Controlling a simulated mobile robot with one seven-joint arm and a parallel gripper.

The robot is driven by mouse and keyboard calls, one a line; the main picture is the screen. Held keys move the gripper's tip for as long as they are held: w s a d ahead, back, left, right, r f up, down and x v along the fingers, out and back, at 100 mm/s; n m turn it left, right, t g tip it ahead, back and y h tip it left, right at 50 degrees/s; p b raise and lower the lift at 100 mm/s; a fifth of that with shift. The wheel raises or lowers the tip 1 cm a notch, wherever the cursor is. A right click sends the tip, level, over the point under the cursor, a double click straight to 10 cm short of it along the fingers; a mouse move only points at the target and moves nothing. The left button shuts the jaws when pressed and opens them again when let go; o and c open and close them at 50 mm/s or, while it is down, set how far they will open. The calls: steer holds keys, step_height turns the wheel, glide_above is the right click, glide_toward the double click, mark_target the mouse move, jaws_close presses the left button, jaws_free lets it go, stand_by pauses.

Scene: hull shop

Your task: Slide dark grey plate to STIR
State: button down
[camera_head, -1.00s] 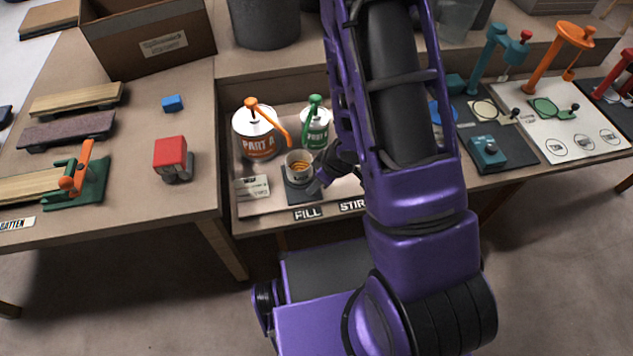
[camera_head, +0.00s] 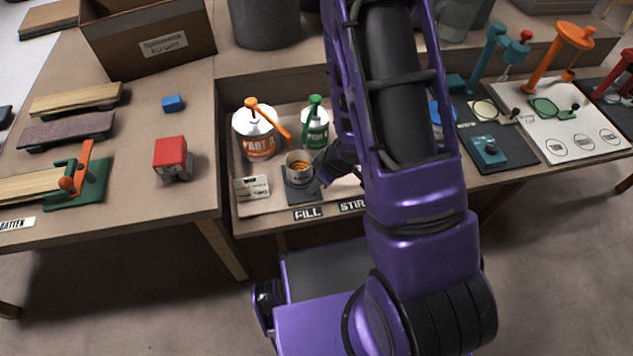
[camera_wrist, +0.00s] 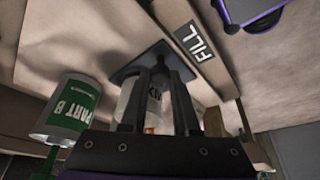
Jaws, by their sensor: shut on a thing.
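The dark grey plate (camera_head: 301,197) lies in the tray above the FILL label (camera_head: 308,213), with a grey cup (camera_head: 299,175) on it. The STIR label (camera_head: 352,205) is to its right, partly behind my arm. My gripper (camera_head: 322,178) is low at the plate's right side, close to the cup. In the wrist view, my gripper (camera_wrist: 158,95) is shut on a dark upright part at the dark grey plate (camera_wrist: 122,75), apparently its handle. The fingers hide much of it. The cup (camera_wrist: 126,100) shows behind them.
The PART A can (camera_head: 258,140) with an orange pump and the PART B can (camera_head: 315,128) with a green pump stand behind the plate. A small card (camera_head: 252,188) lies to its left. My arm hides much of the tray's right part.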

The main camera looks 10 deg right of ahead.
steer(key=d+p, duration=0.3)
steer(key=d, duration=0.2)
steer(key=d+p, duration=0.3)
steer(key=d, duration=0.3)
steer(key=shift+d+r, duration=0.2)
steer(key=shift+d, duration=0.05)
steer(key=shift+d+f, duration=0.2)
steer(key=shift+d, duration=0.35)
steer(key=c, duration=0.7)
jaws_free()
steer(key=shift+d, duration=0.1)
steer(key=shift+o, duration=0.2)
